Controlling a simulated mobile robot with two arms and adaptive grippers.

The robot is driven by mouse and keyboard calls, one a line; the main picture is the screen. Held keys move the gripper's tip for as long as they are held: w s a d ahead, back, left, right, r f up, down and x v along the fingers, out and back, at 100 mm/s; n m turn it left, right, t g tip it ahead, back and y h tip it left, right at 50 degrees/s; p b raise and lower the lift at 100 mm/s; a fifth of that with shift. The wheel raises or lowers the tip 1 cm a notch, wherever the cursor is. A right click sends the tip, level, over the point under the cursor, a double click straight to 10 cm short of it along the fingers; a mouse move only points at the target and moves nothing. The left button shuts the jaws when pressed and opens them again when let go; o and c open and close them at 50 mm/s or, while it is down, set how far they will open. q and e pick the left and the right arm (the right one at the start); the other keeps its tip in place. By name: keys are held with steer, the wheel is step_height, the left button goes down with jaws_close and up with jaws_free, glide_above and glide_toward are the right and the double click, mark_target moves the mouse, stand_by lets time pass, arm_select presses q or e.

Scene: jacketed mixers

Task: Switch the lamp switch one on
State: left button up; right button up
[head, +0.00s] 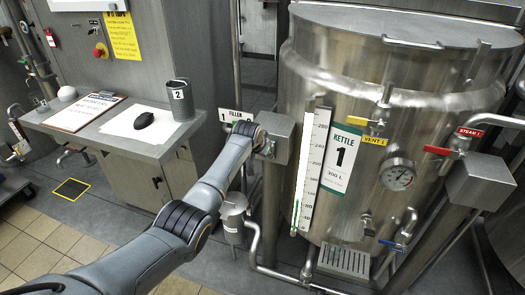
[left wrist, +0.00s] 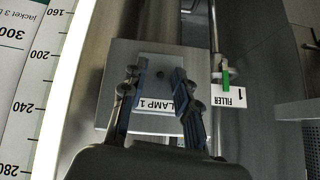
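The lamp switch one is on a pale plate labelled LAMP 1 (left wrist: 158,103), upside down in the left wrist view, with a small dark spot (left wrist: 160,75) on it. The plate sits on a grey box, which shows in the head view (head: 281,138) beside kettle 1. My left gripper (left wrist: 157,74) is open in front of the plate, with one finger on each side and nothing between them. I cannot tell whether the fingertips touch the plate, or the switch's position. In the head view my left wrist hides most of the gripper. My right gripper is not in view.
Kettle 1 (head: 400,110) and its level scale (head: 312,165) stand right of the box. A FILLER 1 label (left wrist: 228,96) and green-handled valve (left wrist: 226,79) are close by. A bench (head: 95,125) with a clipboard and mouse stands left. Pipes run below.

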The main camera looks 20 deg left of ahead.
arm_select(q)
steer(key=v, duration=1.2)
steer(key=shift+f, duration=0.1)
steer(key=s+f+g+b, duration=0.1)
steer(key=s+f, duration=0.3)
steer(key=f, duration=0.8)
steer(key=s+f+g+b, duration=0.1)
steer(key=s+f, duration=0.3)
steer(key=f, duration=0.7)
steer(key=s+f+g+b, duration=0.1)
steer(key=s+f, duration=0.3)
steer(key=f, duration=0.8)
steer(key=s+a+f+g+b, duration=0.1)
steer(key=s+f+b, duration=0.1)
steer(key=s+f, duration=1.6)
steer(key=s+f+g+b, duration=0.1)
steer(key=s+f, duration=0.3)
steer(key=s, duration=0.7)
steer(key=s+f+g+b, duration=0.1)
steer(key=s+f, duration=0.4)
steer(key=s, duration=0.6)
steer(key=s+f, duration=0.4)
steer(key=s, duration=0.7)
steer(key=shift+d+f+g+b, duration=0.2)
steer(key=shift+f+g+b, duration=0.05)
steer(key=shift+g+b, duration=0.15)
